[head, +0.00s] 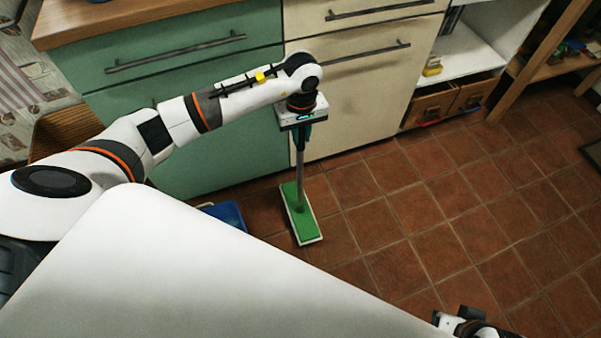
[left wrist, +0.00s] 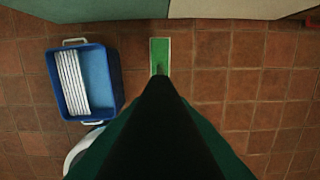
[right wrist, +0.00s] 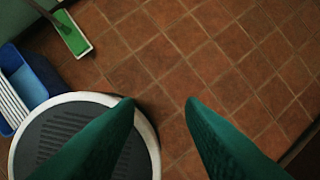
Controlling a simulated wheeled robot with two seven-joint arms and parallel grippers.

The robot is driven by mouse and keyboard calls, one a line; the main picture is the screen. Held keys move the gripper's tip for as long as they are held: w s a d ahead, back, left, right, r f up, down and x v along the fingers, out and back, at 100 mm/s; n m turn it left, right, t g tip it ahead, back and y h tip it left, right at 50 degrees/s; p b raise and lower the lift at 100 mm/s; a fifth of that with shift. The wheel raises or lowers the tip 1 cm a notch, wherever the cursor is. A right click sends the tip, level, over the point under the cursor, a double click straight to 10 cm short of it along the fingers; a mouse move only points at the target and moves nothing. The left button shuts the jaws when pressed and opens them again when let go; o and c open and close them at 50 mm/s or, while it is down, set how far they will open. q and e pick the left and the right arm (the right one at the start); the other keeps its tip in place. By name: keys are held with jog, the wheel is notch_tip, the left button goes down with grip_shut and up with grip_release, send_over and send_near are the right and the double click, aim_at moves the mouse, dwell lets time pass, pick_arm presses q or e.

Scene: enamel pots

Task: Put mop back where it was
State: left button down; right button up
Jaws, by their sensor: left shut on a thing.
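The mop has a grey pole (head: 300,178) and a flat green head (head: 299,215) with a white edge. It stands nearly upright, with its head at the tiled floor in front of the cabinets. My left gripper (head: 302,136) is shut on the upper pole. In the left wrist view the closed dark fingers (left wrist: 160,85) hide most of the pole, and the mop head (left wrist: 160,50) shows beyond them. The mop head also shows in the right wrist view (right wrist: 72,34). My right gripper (right wrist: 160,104) is open and empty above the floor, away from the mop.
A blue bucket (left wrist: 112,75) with a white ribbed insert stands left of the mop, partly hidden in the head view (head: 229,214). Green and cream cabinets (head: 365,105) rise behind. White shelves (head: 468,60) with wooden boxes stand right. Tiled floor (head: 450,210) right of the mop is clear.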

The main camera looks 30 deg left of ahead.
aim_at(302, 150)
pick_arm(q)
jog(key=shift+w+f, duration=0.15)
jog(key=shift+w, duration=0.05)
jog(key=shift+f, duration=0.3)
notch_tip(302, 150, down, 6)
jog(key=shift+f+b, duration=0.2)
jog(key=shift+b, duration=0.65)
notch_tip(302, 150, down, 3)
jog(key=shift+b, duration=0.35)
pick_arm(e)
jog(key=shift+w+a+f+t, duration=0.15)
jog(key=shift+w+f+t, duration=0.25)
jog(key=shift+w+t, duration=0.1)
pick_arm(q)
jog(key=shift+f, duration=0.1)
jog(key=c, duration=1.3)
grip_release()
pick_arm(e)
jog(key=shift+w+a, duration=0.1)
jog(key=shift+w, duration=0.25)
